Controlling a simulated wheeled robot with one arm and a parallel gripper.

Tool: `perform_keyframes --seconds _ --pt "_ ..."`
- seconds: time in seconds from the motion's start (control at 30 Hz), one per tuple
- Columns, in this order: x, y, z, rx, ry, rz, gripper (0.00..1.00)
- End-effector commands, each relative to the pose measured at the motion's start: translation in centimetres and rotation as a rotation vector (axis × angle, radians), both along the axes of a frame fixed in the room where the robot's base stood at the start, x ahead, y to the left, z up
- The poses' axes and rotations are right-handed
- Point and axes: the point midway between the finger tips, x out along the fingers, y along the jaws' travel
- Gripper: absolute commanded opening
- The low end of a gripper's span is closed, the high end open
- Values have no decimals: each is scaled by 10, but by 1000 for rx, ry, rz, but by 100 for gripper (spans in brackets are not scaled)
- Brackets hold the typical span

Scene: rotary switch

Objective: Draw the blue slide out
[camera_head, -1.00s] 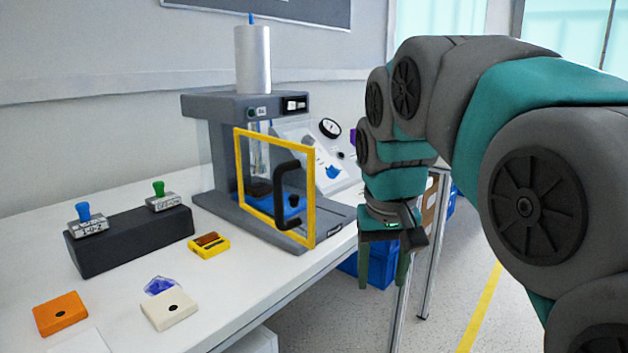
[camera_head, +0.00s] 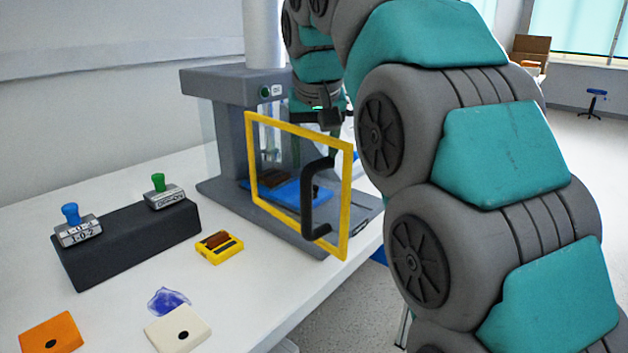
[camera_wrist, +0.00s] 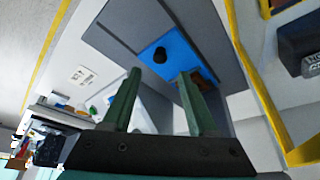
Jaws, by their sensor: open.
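The blue slide (camera_head: 285,192) lies on the grey base of the press, seen through the yellow-framed clear door in the head view. A black knob (camera_wrist: 160,55) stands on the slide (camera_wrist: 182,48) in the wrist view. A brown block (camera_head: 273,178) sits on the slide's inner part. My gripper (camera_wrist: 165,88) is open and empty, with its green fingers pointing toward the slide. The knob appears beyond the fingertips, between them in the picture and apart from both. In the head view my gripper is partly hidden behind the door and press.
The yellow-framed door (camera_head: 348,200) with its black handle (camera_head: 308,205) stands open at the press front, close to my arm. The grey press (camera_head: 225,85) rises around the slide. Stamps on a dark block (camera_head: 130,240), a yellow box (camera_head: 220,248) and pads lie on the table.

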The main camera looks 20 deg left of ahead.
Motion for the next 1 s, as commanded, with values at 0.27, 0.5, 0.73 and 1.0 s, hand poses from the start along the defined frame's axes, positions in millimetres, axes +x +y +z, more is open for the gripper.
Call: perform_keyframes --seconds 0.27,0.5,0.73,1.0 --pt "10 5 -32 -4 7 2 59" --pt "20 8 -56 -2 4 1 59" --pt "24 10 -65 -2 3 2 59" --pt "24 10 -65 -2 2 2 56"
